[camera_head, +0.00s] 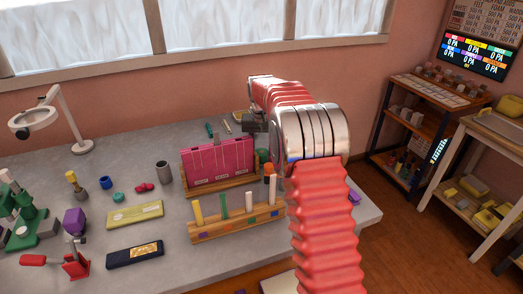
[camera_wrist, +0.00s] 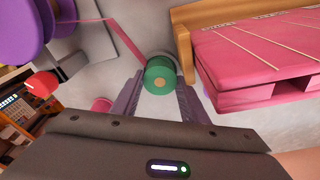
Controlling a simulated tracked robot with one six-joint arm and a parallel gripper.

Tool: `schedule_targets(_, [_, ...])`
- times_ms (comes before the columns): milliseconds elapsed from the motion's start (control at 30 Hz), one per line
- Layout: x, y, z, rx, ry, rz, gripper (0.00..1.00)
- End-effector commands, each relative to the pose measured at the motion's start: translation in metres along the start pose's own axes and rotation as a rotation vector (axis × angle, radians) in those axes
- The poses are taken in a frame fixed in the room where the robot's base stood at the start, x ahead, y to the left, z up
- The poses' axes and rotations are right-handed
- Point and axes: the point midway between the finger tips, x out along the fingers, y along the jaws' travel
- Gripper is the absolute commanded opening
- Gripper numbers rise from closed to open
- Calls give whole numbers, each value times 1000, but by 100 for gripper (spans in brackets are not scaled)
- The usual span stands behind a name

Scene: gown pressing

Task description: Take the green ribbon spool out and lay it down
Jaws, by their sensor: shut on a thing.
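The green ribbon spool (camera_wrist: 160,76) shows in the wrist view as a green cylinder with a tan centre, seen end-on. My gripper (camera_wrist: 160,88) has its two dark fingers on either side of the spool and is shut on it. Grey tabletop shows around the spool; I cannot tell whether it touches the table. In the head view my red-sleeved arm reaches over the table's right part, and the fingers cannot be made out there.
A pink block in a wooden holder (camera_head: 218,160) stands close by; the pink block also shows in the wrist view (camera_wrist: 262,62). A wooden rack with upright pegs (camera_head: 238,222) stands in front. A purple object (camera_wrist: 28,25) is at the wrist view's upper left. Tools crowd the table's left.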

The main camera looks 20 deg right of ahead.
Motion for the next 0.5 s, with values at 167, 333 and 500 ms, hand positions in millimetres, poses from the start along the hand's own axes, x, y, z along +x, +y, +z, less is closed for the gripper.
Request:
schedule_targets(167, [-4, 0, -1, 0, 2, 0, 13])
schedule_targets(333, [-8, 0, -2, 0, 1, 0, 13])
schedule_targets(500, [-12, 0, -2, 0, 1, 0, 13])
